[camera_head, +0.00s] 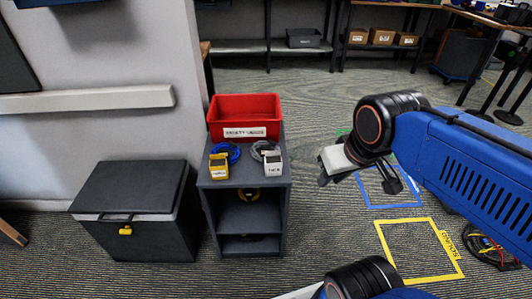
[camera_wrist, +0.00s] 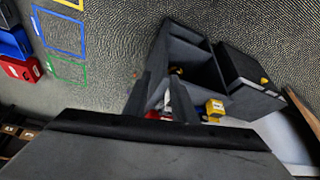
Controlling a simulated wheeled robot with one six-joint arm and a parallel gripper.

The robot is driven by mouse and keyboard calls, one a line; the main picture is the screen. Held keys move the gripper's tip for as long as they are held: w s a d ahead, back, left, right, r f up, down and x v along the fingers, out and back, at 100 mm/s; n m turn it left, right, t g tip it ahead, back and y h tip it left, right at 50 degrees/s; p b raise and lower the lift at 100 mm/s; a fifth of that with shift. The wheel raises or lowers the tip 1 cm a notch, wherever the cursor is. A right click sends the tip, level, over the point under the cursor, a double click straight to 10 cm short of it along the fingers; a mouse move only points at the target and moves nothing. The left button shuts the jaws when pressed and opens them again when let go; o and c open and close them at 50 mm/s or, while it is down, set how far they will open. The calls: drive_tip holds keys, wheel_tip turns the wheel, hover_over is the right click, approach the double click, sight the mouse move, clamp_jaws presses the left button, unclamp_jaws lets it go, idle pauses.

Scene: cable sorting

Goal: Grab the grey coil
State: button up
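The grey coil (camera_head: 261,147) lies on top of a dark cart (camera_head: 246,182), at the right side of the top, behind a white device (camera_head: 273,163). My gripper (camera_head: 325,174) is to the right of the cart and apart from it in the head view. In the wrist view my gripper (camera_wrist: 163,80) has its two fingers spread with nothing held. A small white thing (camera_wrist: 168,97) shows on the cart between the fingers. I cannot make out the grey coil in the wrist view.
A blue coil (camera_head: 226,151) and a yellow device (camera_head: 219,166) lie left of the grey coil. A red labelled bin (camera_head: 243,113) stands behind them. A dark lidded box (camera_head: 134,210) is left of the cart. Blue and yellow (camera_head: 419,251) squares mark the floor at right.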

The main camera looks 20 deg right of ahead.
drive_tip(key=w+a+r+m+g, duration=0.1)
drive_tip(key=w+r+m, duration=0.2)
drive_tip(key=w+m, duration=0.25)
drive_tip(key=r+m+g, duration=0.1)
drive_tip(key=m+g, duration=0.3)
drive_tip(key=m, duration=1.2)
hover_over(265, 148)
wheel_tip(265, 148, down, 17)
drive_tip(key=shift+w+f, duration=0.1)
drive_tip(key=shift+f, duration=0.05)
clamp_jaws()
